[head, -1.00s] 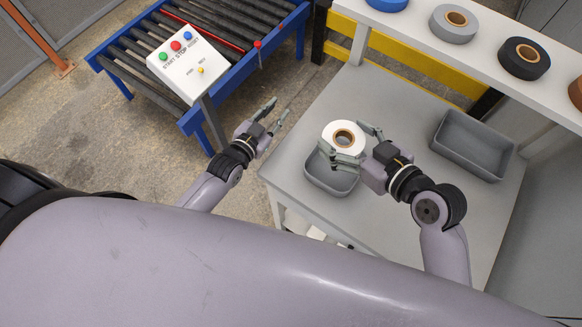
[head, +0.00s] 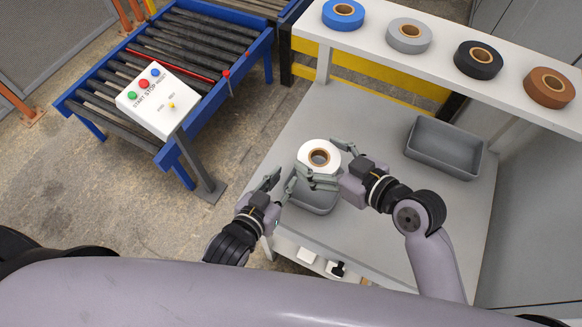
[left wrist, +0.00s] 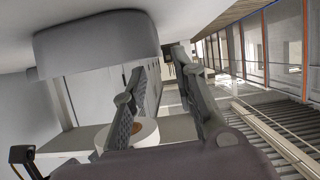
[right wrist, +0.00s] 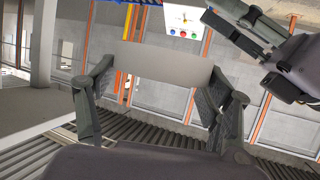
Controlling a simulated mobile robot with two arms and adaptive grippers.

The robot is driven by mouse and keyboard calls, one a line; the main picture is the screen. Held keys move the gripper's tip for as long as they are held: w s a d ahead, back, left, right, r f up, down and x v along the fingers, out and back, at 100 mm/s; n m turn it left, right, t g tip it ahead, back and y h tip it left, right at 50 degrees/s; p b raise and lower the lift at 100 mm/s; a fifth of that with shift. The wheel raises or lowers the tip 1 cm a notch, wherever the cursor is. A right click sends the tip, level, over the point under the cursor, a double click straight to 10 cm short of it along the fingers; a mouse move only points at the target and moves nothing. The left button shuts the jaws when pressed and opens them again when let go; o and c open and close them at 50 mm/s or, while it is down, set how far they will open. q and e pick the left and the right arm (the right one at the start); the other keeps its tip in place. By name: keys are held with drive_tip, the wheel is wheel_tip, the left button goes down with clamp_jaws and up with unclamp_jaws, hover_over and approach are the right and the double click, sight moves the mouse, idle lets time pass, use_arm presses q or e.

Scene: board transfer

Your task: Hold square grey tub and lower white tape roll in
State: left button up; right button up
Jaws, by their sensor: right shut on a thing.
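The white tape roll (head: 318,157) with a brown core is held by my right gripper (head: 330,166), which is shut on it. The roll hangs above the square grey tub (head: 315,203) and hides part of its opening. In the right wrist view the roll (right wrist: 165,68) sits between the fingers. My left gripper (head: 277,187) is open at the tub's left side, its fingers spread close to the wall. In the left wrist view the tub (left wrist: 95,42) is beside the fingers, and the gap between them looks empty.
A larger grey tub (head: 425,157) stands at the right on the grey table (head: 375,245). A white shelf (head: 437,48) behind holds blue, grey, black and brown rolls. A roller conveyor (head: 190,50) with a button panel (head: 158,100) is at the left.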

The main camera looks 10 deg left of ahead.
use_arm(q)
drive_tip(key=x, duration=0.7)
drive_tip(key=shift+c, duration=0.2)
clamp_jaws()
idle(0.5)
